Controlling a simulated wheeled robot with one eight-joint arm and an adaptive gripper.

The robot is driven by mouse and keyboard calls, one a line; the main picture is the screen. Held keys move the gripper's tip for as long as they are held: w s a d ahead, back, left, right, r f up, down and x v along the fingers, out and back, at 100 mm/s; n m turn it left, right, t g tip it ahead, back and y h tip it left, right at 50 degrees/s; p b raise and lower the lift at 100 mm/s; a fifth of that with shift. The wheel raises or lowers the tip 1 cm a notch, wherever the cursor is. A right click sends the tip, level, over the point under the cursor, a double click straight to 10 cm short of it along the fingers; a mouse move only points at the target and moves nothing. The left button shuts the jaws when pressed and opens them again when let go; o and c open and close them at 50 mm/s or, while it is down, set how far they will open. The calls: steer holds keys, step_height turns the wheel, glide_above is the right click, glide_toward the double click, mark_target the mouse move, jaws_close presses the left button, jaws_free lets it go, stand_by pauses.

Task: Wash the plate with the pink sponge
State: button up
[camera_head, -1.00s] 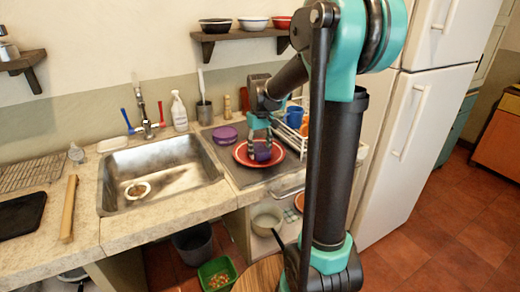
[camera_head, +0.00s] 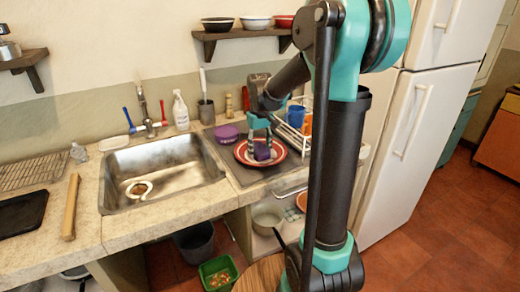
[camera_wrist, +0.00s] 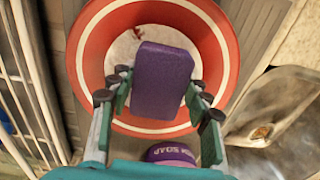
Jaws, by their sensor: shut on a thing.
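My gripper (camera_head: 258,142) is shut on a purple block-shaped sponge (camera_head: 262,152); it looks purple rather than pink. The wrist view shows the sponge (camera_wrist: 162,75) clamped between the two fingers of the gripper (camera_wrist: 158,92). The sponge is over the red plate (camera_head: 241,157), which has white rings and a pale middle. In the wrist view the plate (camera_wrist: 88,50) shows a small dark mark in its middle, partly behind the sponge. I cannot tell if the sponge touches the plate. A purple soap container (camera_head: 226,134) stands beside the plate.
A dish rack (camera_head: 292,135) with cups stands close on the right. A spray bottle (camera_head: 180,112) and a utensil holder (camera_head: 206,112) stand along the wall.

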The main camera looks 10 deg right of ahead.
steer(key=shift+s+d, duration=0.15)
steer(key=shift+s, duration=0.05)
steer(key=shift+d, duration=0.25)
steer(key=shift+w+d, duration=0.2)
steer(key=shift+w, duration=0.25)
steer(key=shift+w+a, duration=0.25)
steer(key=shift+a, duration=0.15)
steer(key=shift+s+a, duration=0.2)
steer(key=shift+s, duration=0.3)
steer(key=shift+s+d, duration=0.15)
steer(key=shift+s, duration=0.05)
steer(key=shift+d, duration=0.25)
